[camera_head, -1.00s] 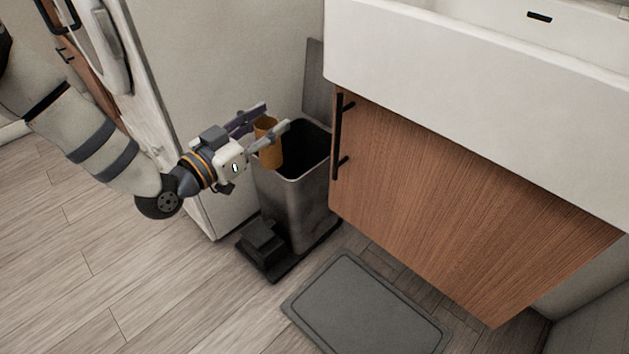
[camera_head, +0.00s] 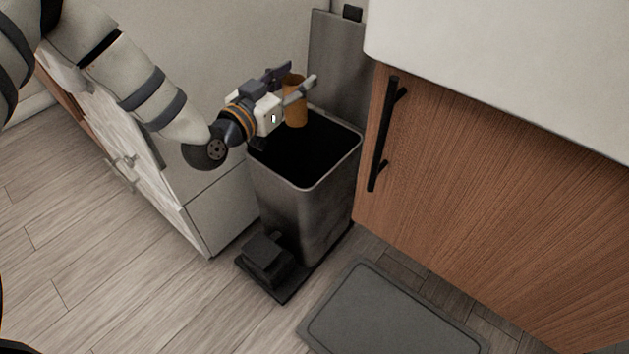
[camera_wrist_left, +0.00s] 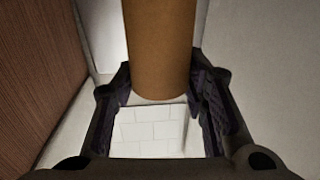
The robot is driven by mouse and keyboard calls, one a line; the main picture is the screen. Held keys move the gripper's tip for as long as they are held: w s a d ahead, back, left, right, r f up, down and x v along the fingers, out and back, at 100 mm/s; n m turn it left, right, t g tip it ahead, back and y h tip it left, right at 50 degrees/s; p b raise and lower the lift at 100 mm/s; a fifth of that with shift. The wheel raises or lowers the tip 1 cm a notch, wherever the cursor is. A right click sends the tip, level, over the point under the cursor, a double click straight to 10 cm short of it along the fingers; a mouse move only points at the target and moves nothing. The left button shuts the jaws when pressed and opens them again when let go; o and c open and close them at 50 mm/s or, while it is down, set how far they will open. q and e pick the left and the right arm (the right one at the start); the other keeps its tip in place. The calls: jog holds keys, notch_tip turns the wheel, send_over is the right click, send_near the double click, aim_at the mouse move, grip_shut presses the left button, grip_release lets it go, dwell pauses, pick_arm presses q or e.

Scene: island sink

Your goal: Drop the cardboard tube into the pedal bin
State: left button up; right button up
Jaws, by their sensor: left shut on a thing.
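The brown cardboard tube (camera_head: 296,104) is upright between the fingers of my left gripper (camera_head: 290,86), which is shut on it. In the head view the tube appears over the back part of the open mouth of the pedal bin (camera_head: 302,217). The bin is dark grey, with its lid (camera_head: 340,65) raised at the back and a black pedal (camera_head: 265,256) at the front. The left wrist view shows the tube (camera_wrist_left: 160,45) between the two dark finger pads. My right gripper is not in view.
A wooden cabinet (camera_head: 490,200) with a black handle stands close right of the bin, under a white sink (camera_head: 520,60). A pale cabinet (camera_head: 215,190) is at the left. A grey mat (camera_head: 385,315) lies on the floor in front.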

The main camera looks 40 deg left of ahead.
aim_at(287, 113)
pick_arm(q)
notch_tip(287, 113, down, 6)
jog(key=b, duration=0.4)
jog(key=shift+f+b, duration=0.1)
jog(key=shift+b, duration=0.2)
jog(key=shift+r, duration=0.2)
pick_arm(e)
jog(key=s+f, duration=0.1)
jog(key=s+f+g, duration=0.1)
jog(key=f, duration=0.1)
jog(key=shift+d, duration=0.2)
pick_arm(q)
jog(key=o, duration=0.8)
jog(key=s, duration=1.2)
jog(key=shift+s+d, duration=0.1)
jog(key=shift+d, duration=0.05)
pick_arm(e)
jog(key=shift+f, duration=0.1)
pick_arm(q)
jog(key=shift+f, duration=0.1)
